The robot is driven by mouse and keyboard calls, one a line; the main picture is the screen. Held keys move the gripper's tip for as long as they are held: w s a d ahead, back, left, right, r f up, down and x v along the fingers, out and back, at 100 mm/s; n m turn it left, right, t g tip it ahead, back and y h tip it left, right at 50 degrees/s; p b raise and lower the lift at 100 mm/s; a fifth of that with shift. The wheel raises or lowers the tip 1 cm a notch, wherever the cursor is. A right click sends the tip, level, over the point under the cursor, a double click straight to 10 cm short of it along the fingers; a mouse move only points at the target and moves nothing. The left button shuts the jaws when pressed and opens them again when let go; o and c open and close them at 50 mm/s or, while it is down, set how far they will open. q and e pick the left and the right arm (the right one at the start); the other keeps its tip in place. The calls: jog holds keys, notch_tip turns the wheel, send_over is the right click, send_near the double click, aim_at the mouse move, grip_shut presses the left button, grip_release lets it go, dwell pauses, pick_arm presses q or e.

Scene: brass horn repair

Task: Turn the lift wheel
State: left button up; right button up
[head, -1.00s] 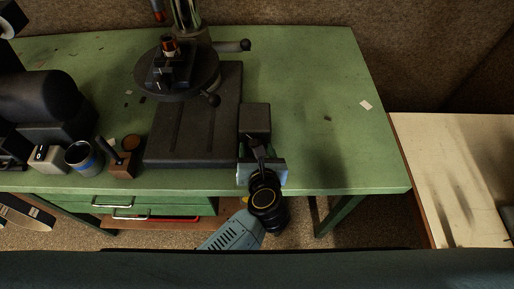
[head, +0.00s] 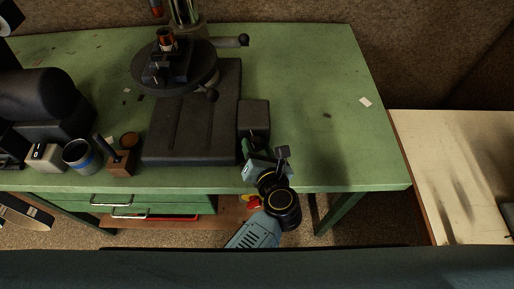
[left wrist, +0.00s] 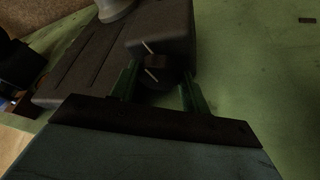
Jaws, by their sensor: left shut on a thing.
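The lift wheel (left wrist: 158,76) is a dark round knob with a white line on it, in the middle of the left wrist view. It sits on the front of a dark grey box (head: 254,117), which has a white line of its own (left wrist: 148,47). In the left wrist view the two lines look close to parallel, a little offset. My left gripper (head: 246,150) is shut on the lift wheel, with its green fingers on either side of it (left wrist: 157,85). In the head view the wheel is mostly hidden by the gripper. My right gripper is in neither view.
The box joins a grey base plate (head: 190,140) with a round table (head: 175,72) and lever handles above it.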

pick_arm(q)
jog(key=o, duration=0.7)
jog(key=shift+a, duration=0.1)
